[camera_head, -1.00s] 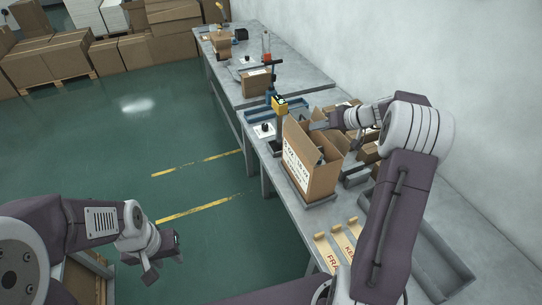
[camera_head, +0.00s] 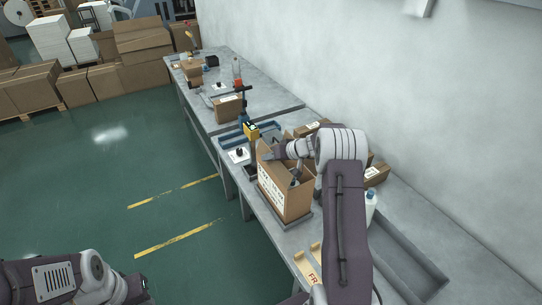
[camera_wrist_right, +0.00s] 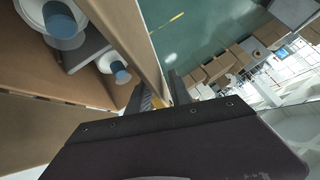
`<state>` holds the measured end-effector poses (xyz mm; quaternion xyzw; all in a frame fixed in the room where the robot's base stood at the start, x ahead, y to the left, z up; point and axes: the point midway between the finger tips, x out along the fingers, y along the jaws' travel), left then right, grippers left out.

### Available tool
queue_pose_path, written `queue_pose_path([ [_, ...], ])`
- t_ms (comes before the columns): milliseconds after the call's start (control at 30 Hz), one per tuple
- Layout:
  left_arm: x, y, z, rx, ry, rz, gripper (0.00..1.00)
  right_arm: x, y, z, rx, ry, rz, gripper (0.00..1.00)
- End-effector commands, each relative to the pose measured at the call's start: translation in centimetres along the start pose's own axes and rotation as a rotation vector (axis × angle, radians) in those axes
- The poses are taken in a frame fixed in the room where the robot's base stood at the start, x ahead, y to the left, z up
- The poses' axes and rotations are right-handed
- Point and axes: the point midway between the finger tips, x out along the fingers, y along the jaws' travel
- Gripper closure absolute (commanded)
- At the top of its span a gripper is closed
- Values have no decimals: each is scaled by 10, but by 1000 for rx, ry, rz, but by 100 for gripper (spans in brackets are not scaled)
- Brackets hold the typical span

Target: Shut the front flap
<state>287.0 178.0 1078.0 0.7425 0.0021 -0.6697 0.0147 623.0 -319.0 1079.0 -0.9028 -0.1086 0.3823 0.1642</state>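An open-topped cardboard box (camera_head: 284,198) stands on the bench with print on its left-facing side. Its printed flap (camera_head: 263,152) stands up at the left rim. My right gripper (camera_head: 269,154) is at the top of this flap, its arm reaching over the box. In the right wrist view the fingers (camera_wrist_right: 158,99) are apart, with the upright cardboard (camera_wrist_right: 139,38) running down between them. I cannot tell whether they touch it. Inside the box are bottles with blue caps (camera_wrist_right: 117,67). My left gripper (camera_head: 138,290) is low at the left, partly cut off.
The bench (camera_head: 233,200) runs along the wall. A yellow-topped device (camera_head: 250,131) stands just beyond the box. A smaller carton (camera_head: 228,108) is farther back. A grey tray (camera_head: 410,265) and a white bottle (camera_head: 370,207) are at the right.

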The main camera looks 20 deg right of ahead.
Motion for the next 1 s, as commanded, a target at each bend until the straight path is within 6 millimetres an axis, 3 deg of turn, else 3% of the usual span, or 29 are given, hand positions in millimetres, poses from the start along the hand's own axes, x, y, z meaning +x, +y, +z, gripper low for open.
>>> queue_pose_path([
  [133,1,0,0,0,0,0,64,0,0,0,0,0,0,75],
  [233,1,0,0,0,0,0,64,0,0,0,0,0,0,100],
  [1000,0,0,0,0,0,0,64,-1,0,0,0,1,1,100],
])
